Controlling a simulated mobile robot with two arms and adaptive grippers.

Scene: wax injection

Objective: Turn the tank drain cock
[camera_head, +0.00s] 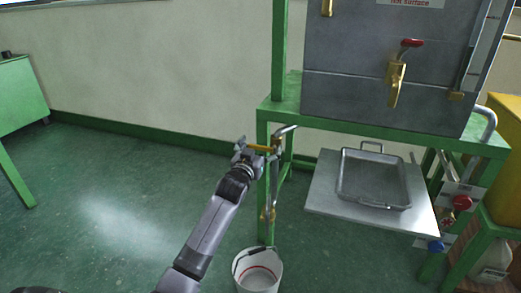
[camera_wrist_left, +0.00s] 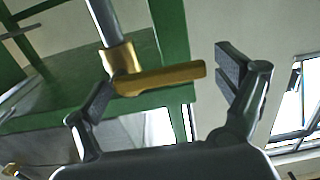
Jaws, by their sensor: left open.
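The drain cock (camera_head: 262,148) is a brass-coloured lever on a grey pipe beside the green stand's left front leg. In the left wrist view the brass lever (camera_wrist_left: 172,77) lies crosswise between the fingers, with its pipe rising behind. My left gripper (camera_head: 244,154) is at the lever's left end in the head view. In the wrist view the left gripper (camera_wrist_left: 165,83) is open, one finger on either side of the lever; I cannot tell whether either touches it. The grey tank (camera_head: 345,60) stands on the stand above. My right gripper is not in view.
A white bucket (camera_head: 258,277) stands on the floor below the pipe. A metal tray (camera_head: 374,205) sits on a pale shelf (camera_head: 322,190) to the right. A brass tap with a red handle (camera_head: 411,43) is on the tank's front. The green floor (camera_head: 110,205) at left is clear.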

